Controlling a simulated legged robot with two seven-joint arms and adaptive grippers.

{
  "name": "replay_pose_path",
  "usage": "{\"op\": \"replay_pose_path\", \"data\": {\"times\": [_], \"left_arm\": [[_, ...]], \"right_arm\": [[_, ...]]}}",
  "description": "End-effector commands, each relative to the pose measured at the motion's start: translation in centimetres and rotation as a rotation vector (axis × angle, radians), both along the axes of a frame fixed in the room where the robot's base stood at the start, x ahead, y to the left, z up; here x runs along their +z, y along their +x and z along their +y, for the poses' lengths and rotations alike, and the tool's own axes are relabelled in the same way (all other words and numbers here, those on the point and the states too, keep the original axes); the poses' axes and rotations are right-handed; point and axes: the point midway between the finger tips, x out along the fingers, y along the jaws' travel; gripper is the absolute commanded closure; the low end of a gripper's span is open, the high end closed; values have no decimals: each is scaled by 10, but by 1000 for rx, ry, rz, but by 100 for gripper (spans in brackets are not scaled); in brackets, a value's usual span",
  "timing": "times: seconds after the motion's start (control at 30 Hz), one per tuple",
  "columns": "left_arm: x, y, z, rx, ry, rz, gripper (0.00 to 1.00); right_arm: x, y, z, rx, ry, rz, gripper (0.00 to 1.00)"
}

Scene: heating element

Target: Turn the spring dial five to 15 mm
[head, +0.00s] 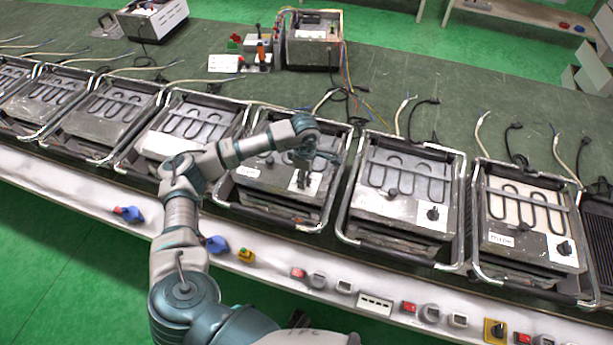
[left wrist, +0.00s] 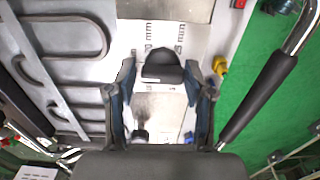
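My left gripper (head: 303,160) is over the heating unit (head: 268,196) in the middle of the row, above its white scale plate (head: 303,184). The left wrist view shows a black dial (left wrist: 162,66) on a pale plate (left wrist: 200,45) with mm marks. The left gripper's two fingers (left wrist: 160,88) are spread, one on each side of the dial's near end. I cannot tell whether they touch it. The dial's setting is not readable, and the gripper partly hides the dial in the head view. My right gripper is not in view.
Similar heating units with metal frames stand in a row on both sides, such as one on the right (head: 408,185). A black-gripped frame bar (left wrist: 258,100) runs close to the right finger. Switches and knobs line the white front edge (head: 335,292). Cables lie behind the units.

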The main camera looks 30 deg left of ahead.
Motion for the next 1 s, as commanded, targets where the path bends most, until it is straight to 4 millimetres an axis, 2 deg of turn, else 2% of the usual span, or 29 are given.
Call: {"op": "replay_pose_path", "data": {"times": [0.3,0.43,0.57,0.8,1.0], "left_arm": [[-1,0,-2,-3,-4,2,31],[7,0,-3,-4,-4,1,31],[30,0,-3,-4,-5,-2,31],[83,1,-1,-3,-5,-1,31],[111,1,1,-3,-5,1,31]], "right_arm": [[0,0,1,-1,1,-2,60],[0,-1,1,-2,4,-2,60],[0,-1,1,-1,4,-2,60],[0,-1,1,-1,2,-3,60],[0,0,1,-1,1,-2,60]]}}
